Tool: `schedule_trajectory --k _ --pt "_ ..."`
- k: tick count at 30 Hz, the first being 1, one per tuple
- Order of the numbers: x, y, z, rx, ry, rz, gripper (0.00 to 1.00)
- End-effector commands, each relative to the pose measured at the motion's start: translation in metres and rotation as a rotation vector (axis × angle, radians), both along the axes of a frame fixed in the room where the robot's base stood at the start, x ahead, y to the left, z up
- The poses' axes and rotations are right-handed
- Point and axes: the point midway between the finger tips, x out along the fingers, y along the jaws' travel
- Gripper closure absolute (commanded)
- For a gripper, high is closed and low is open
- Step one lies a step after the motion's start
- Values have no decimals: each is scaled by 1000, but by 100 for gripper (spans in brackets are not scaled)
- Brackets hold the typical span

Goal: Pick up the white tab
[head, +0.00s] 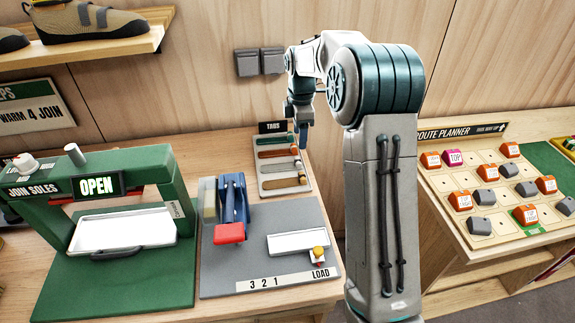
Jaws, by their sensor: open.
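A tray labelled TABS (263,191) sits at the back of the workbench and holds several long tabs in separate rows. The palest one, a whitish-grey tab (279,167), lies below a brown row and above a tan one; it looks like the white tab. A green tab lies in the farthest row. My gripper (303,141) points down at the tray's far right corner, up and to the right of the white tab. It is open and small in view; its fingers are hard to make out. I see nothing held in it.
A green press with an OPEN display (96,186) stands at the left. A grey board (270,220) with a blue and red lever device (232,210) lies in front of the tray. The route planner board (490,190) is at the right, beyond my arm.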

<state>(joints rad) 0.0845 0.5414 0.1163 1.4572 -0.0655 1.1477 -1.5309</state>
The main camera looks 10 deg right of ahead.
Motion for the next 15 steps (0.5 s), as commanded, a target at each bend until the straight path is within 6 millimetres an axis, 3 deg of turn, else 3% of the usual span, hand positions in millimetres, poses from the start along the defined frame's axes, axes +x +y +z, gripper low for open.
schedule_trajectory --k 4,15 --pt "-1 0 -26 0 3 -1 44" --pt "-2 4 -61 0 4 -1 44"
